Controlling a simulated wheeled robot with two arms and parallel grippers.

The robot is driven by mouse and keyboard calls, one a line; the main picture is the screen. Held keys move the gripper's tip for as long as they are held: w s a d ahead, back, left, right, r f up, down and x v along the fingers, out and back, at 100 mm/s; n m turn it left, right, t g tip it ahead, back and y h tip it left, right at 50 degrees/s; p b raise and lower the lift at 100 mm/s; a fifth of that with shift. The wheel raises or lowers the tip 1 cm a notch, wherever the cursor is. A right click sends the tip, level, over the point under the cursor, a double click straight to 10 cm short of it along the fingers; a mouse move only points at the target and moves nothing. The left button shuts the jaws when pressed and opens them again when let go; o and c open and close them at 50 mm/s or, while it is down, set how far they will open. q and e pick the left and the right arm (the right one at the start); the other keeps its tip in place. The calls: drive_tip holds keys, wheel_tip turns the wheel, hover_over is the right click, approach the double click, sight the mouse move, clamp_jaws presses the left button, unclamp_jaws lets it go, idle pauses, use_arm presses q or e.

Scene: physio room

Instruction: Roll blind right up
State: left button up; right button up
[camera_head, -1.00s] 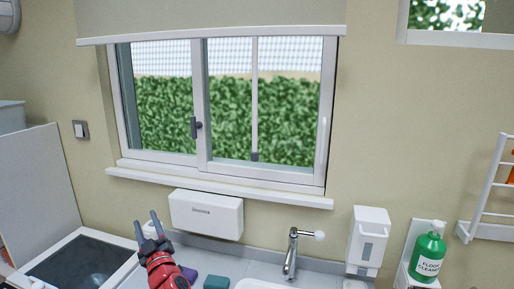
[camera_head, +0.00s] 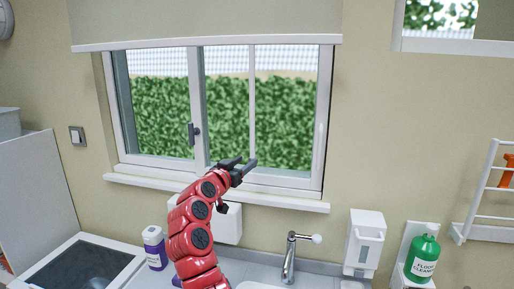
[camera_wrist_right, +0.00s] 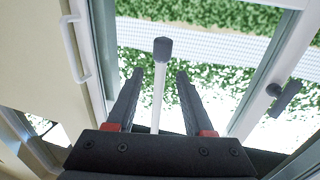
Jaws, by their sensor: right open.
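The cream roller blind (camera_head: 205,18) hangs over the top of the window, with its white bottom bar (camera_head: 205,43) just below the top of the window frame. A thin white rod (camera_head: 252,105) hangs down in front of the right pane. Its dark end knob (camera_wrist_right: 163,48) shows in the right wrist view; in the head view my gripper hides it. My right gripper (camera_head: 244,164) is open at the rod's lower end. In the wrist view the rod passes between its two fingers (camera_wrist_right: 160,76), apart from both as far as I can tell. My left gripper is out of view.
The white sill (camera_head: 285,200) lies just below the gripper. A window handle (camera_head: 194,133) is to its left. A white dispenser (camera_head: 228,228) is partly behind my arm. The tap (camera_head: 290,258), a wall dispenser (camera_head: 365,240) and a green bottle (camera_head: 423,255) stand to the right.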

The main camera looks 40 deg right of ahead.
drive_tip(key=shift+p+x, duration=1.5)
drive_tip(key=shift+x, duration=3.05)
drive_tip(key=shift+w+f, duration=0.1)
clamp_jaws()
